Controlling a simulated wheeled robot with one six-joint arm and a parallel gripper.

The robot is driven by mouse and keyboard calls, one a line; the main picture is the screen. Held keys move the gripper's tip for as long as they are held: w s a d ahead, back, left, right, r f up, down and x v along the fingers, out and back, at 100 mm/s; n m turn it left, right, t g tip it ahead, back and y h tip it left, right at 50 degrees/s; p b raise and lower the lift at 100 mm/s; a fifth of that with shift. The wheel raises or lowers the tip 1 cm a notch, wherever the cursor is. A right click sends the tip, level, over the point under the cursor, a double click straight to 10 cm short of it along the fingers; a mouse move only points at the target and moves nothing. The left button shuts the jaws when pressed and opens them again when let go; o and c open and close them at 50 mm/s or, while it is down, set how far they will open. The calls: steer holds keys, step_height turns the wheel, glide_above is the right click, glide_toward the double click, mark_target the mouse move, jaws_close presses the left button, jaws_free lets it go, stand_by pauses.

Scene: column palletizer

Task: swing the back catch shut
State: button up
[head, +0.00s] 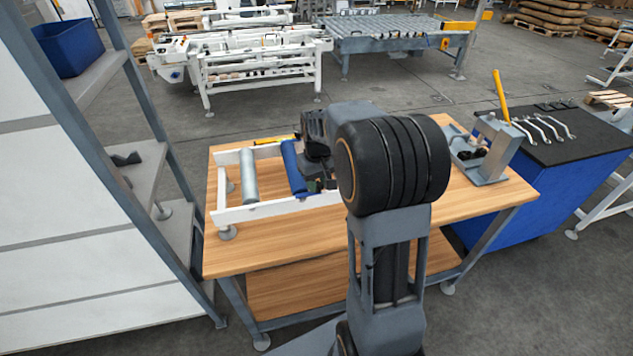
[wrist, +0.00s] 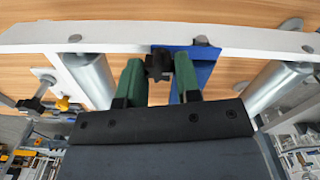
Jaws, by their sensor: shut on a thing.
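In the wrist view the two green fingers of my gripper (wrist: 158,82) are closed around a small black catch knob (wrist: 158,62) beside a white rail (wrist: 120,34). A blue part (wrist: 203,54) lies against the rail just right of the knob, partly behind the right finger. In the head view the white roller frame (head: 275,207) stands on a wooden table, with a blue roller (head: 292,168) across it. My wrist and arm cover the right part of the frame. The head view does not show the fingers' hold clearly. I cannot tell how far the catch is swung.
Grey rollers (wrist: 90,78) (wrist: 278,82) sit on both sides of my gripper. The wooden table (head: 240,258) has bare room in front. A grey metal fixture (head: 490,155) stands at its right end. A shelf rack (head: 130,180) rises on the left.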

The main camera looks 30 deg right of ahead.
mark_target(318, 186)
steer(key=shift+r, duration=0.1)
steer(key=o, duration=0.9)
steer(key=shift+o, duration=0.2)
step_height(318, 186, up, 14)
steer(key=shift+b, duration=0.3)
steer(key=shift+w, duration=0.15)
steer(key=s+a+f+t, duration=0.2)
steer(key=s+a+f, duration=0.2)
steer(key=s, duration=0.4)
steer(key=s+a+f+t, duration=0.2)
steer(key=s+a+f, duration=0.2)
steer(key=s, duration=0.4)
steer(key=shift+s+a, duration=0.4)
steer(key=shift+a, duration=0.25)
